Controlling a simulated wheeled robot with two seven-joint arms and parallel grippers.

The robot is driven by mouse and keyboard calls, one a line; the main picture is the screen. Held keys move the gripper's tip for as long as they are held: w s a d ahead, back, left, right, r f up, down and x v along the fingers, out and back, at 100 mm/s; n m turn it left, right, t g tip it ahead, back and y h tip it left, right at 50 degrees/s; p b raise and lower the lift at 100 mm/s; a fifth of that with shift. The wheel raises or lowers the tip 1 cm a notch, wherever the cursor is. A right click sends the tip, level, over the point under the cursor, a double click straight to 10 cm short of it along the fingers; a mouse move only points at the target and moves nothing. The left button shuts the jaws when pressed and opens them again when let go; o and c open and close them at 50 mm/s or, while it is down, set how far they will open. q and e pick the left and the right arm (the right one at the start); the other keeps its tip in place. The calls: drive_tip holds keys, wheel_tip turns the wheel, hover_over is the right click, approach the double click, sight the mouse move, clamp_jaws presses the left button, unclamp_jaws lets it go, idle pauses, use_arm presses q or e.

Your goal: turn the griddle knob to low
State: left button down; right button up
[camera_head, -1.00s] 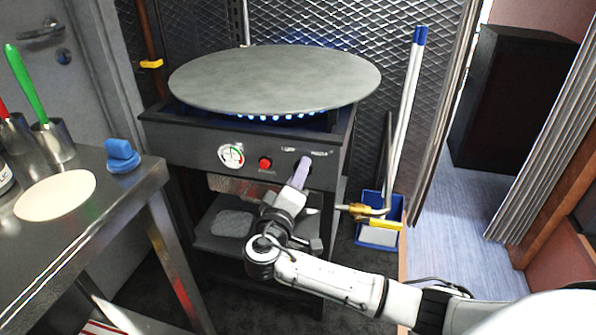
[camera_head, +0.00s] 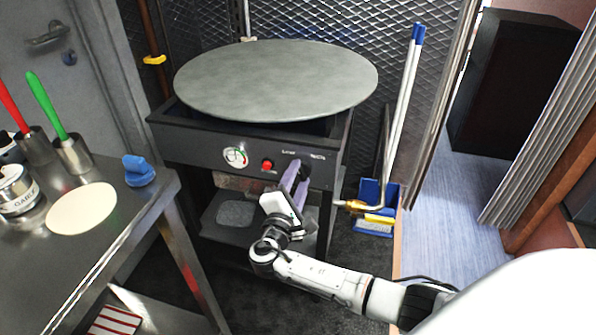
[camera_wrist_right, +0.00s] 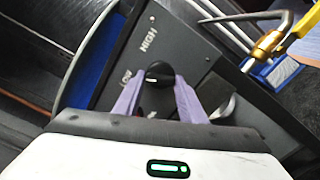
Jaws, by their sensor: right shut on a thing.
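The black griddle knob (camera_wrist_right: 158,74) sits on the dark front panel, between the purple fingertips of my right gripper (camera_wrist_right: 158,92) in the wrist view. The fingers are shut on it from both sides. A pale pointer mark shows on its face, and printed labels, one reading HIGH, stand near it. In the head view my right gripper (camera_head: 295,178) reaches up to the panel's right part, and its fingers hide the knob. The round grey griddle (camera_head: 275,80) lies on top of the burner box (camera_head: 200,141). My left gripper is not in view.
A dial gauge (camera_head: 236,157) and a red button (camera_head: 267,165) are left of my gripper. A brass valve (camera_head: 354,206) and a blue dustpan (camera_head: 371,192) are at right. A steel table (camera_head: 120,225) with a dough disc (camera_head: 82,208) stands at left.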

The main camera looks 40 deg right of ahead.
drive_tip(key=shift+a+n+p, duration=0.1)
drive_tip(key=shift+n+p, duration=0.4)
drive_tip(key=shift+n, duration=0.5)
drive_tip(key=shift+f, duration=0.1)
drive_tip(key=o, duration=0.8)
drive_tip(key=shift+o, duration=0.9)
drive_tip(key=v, duration=1)
drive_tip(key=shift+s, duration=0.2)
